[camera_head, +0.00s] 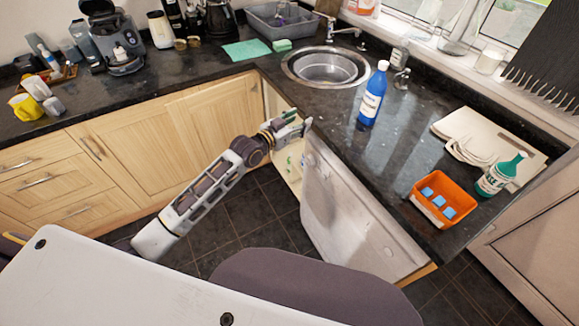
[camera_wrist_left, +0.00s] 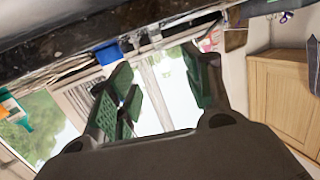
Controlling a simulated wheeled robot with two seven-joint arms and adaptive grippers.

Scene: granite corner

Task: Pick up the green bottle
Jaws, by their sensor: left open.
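The green bottle (camera_head: 500,175), with a pale label, is at the right end of the dark worktop, tilted in the head view. It is just right of an orange tray. My left gripper (camera_head: 297,122) is in front of the inner counter corner, near the top of the white appliance door, well left of the bottle and apart from it. In the left wrist view its two green-padded fingers (camera_wrist_left: 163,90) are spread with nothing between them. My right gripper is not visible.
The orange tray (camera_head: 443,201) holds blue blocks. Cream boards (camera_head: 485,140) lie behind it. A blue bottle (camera_head: 373,95) stands by the sink (camera_head: 326,68). The white appliance door (camera_head: 350,205) stands below the worktop edge. Dark worktop between the blue bottle and tray is clear.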

